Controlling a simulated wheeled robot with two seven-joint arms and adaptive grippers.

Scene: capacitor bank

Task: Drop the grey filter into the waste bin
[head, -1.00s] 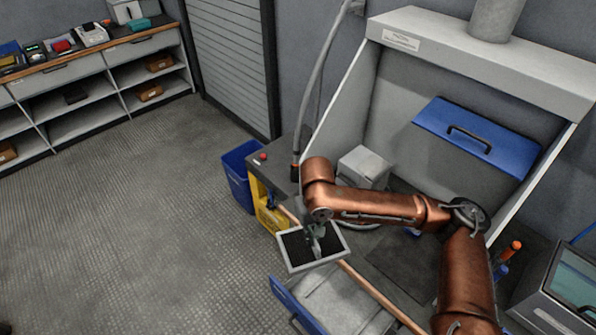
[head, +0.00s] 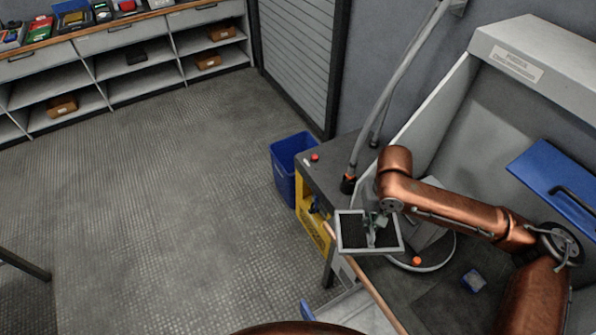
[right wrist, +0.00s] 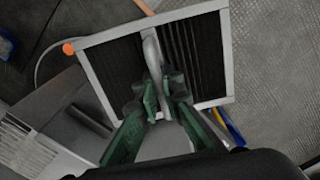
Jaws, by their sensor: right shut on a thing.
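The grey filter (head: 352,230) is a flat square with a light frame and dark pleats. My right gripper (head: 373,226) is shut on the filter's handle and holds it over the bench's front edge. In the right wrist view, the filter (right wrist: 200,50) hangs from the green fingers of the right gripper (right wrist: 160,95), which close on a light curved handle. The blue waste bin (head: 285,172) stands on the floor left of the bench, behind and to the left of the filter. Its top is open. My left gripper is not in view.
A yellow unit (head: 312,222) under the dark bench end (head: 340,165) stands between the filter and the bin. A grey hose (head: 392,95) rises from the bench near my right arm. The floor (head: 180,180) left of the bin is clear. Shelves (head: 130,60) line the back wall.

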